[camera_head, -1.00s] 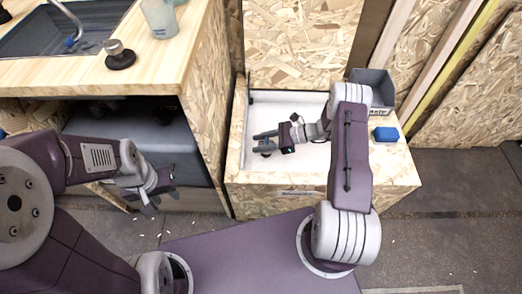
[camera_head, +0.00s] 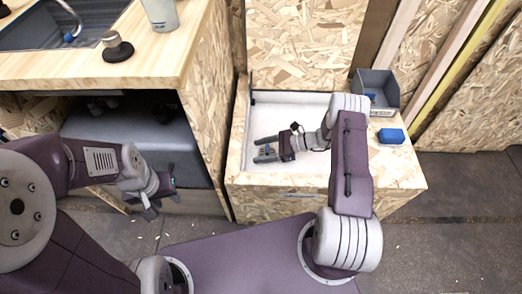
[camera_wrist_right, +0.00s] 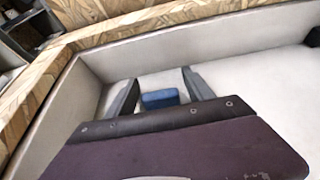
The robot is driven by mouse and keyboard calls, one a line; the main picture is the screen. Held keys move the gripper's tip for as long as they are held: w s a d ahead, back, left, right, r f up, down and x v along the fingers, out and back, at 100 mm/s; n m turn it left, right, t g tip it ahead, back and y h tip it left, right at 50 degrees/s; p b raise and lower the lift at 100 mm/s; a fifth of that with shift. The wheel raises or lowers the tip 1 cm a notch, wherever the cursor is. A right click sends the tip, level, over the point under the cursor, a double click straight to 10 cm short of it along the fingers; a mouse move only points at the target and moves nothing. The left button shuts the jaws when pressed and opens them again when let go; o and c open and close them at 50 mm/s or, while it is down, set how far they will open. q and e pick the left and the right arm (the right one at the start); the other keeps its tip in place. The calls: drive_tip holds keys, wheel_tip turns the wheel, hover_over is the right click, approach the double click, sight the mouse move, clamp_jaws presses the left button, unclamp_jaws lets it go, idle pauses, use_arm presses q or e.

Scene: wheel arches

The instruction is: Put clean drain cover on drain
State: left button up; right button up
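My right gripper (camera_head: 262,151) is low inside the white tray (camera_head: 290,104), pointing left. Its two fingers stand apart in the right wrist view (camera_wrist_right: 160,88). A small blue piece (camera_wrist_right: 159,99) shows between them there; I cannot tell whether it is a loose thing or part of the gripper. My left gripper (camera_head: 160,196) hangs in front of the open cabinet, its fingers apart and empty. No drain cover can be made out for sure. A small black fitting (camera_head: 252,98) sits at the tray's back left corner; I cannot tell if it is the drain.
A black disc with a knob (camera_head: 117,48) and a clear cup (camera_head: 161,13) stand on the wooden counter (camera_head: 160,70) beside the sink (camera_head: 30,32). A grey bin (camera_head: 378,91) and a blue block (camera_head: 391,136) sit on the ledge right of the tray.

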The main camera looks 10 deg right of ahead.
drive_tip(key=shift+r, duration=0.15)
drive_tip(key=p+v, duration=0.3)
drive_tip(key=v, duration=0.9)
drive_tip(key=shift+d, duration=0.1)
drive_tip(key=shift+s+a+r, duration=0.1)
drive_tip(key=shift+a, duration=0.15)
drive_tip(key=s+a+r+n+g+h, duration=0.1)
drive_tip(key=s+a+r+n+h, duration=0.1)
drive_tip(key=s+r+n+h, duration=0.4)
drive_tip(key=s+a+r+n+g+h, duration=0.1)
drive_tip(key=s+a+r+n+h, duration=0.2)
drive_tip(key=n, duration=1.2)
drive_tip(key=s+r+h, duration=0.3)
drive_tip(key=s, duration=0.3)
drive_tip(key=shift+s+a+r+h, duration=0.15)
drive_tip(key=shift+a+r+h, duration=0.15)
drive_tip(key=shift+a+r, duration=0.05)
